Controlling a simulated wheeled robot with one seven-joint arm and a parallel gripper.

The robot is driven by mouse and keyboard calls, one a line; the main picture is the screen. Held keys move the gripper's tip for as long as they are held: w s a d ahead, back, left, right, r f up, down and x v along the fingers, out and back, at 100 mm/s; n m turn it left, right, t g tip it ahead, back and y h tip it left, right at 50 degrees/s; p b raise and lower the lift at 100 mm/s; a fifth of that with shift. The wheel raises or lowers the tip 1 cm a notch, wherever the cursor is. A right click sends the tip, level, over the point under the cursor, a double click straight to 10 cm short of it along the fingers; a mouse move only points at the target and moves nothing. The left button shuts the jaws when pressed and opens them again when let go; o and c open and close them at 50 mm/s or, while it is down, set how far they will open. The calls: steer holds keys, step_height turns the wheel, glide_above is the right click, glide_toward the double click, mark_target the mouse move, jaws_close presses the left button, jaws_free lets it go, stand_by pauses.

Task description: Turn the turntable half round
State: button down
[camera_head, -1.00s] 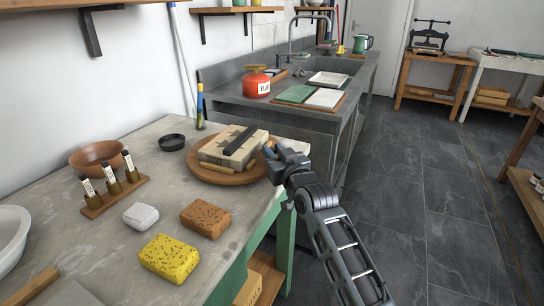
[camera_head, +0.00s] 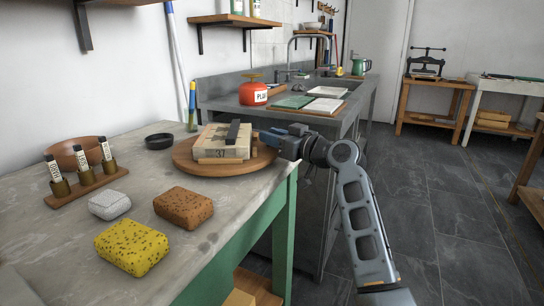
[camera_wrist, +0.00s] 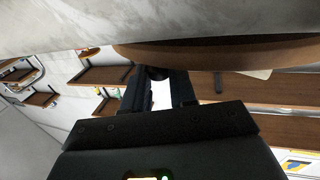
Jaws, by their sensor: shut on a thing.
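The turntable (camera_head: 187,164) is a round wooden disc near the far right corner of the grey bench. It bears a pale litho stone (camera_head: 212,142), its near side marked with a number, and a black bar (camera_head: 233,132) lies on top. My gripper (camera_head: 268,138) is at the disc's right edge, behind the stone's right side. In the wrist view the turntable's brown rim (camera_wrist: 215,52) crosses above my gripper (camera_wrist: 158,78). The jaws are shut on the turntable at its edge; a small dark round part shows between them. The exact contact is hard to see.
A sink counter (camera_head: 225,100) with a red can (camera_head: 253,94) stands behind. The floor at right (camera_head: 440,200) is clear.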

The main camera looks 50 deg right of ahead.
steer(key=shift+w+d+f+n+g+y+b, duration=0.15)
steer(key=shift+w+d+n+y+b, duration=0.55)
steer(key=shift+y+b, duration=0.6)
steer(key=shift+w+d+f+n+g+y+b, duration=0.15)
steer(key=shift+w+d+n+y+b, duration=0.35)
steer(key=shift+n+y+b, duration=0.7)
steer(key=shift+w+d+r+n+g+y+b, duration=0.1)
steer(key=shift+w+d+n+g+y+b, duration=0.2)
steer(key=shift+w+y+b, duration=0.45)
steer(key=shift+w+d+r+n+g+y+b, duration=0.1)
steer(key=shift+w+d+n+g+y+b, duration=0.15)
steer(key=shift+y+b, duration=0.55)
steer(key=c, duration=1)
jaws_free()
steer(key=shift+o, duration=0.2)
steer(key=shift+p+v, duration=0.4)
steer(key=shift+v, duration=3.4)
steer(key=shift+c, duration=0.3)
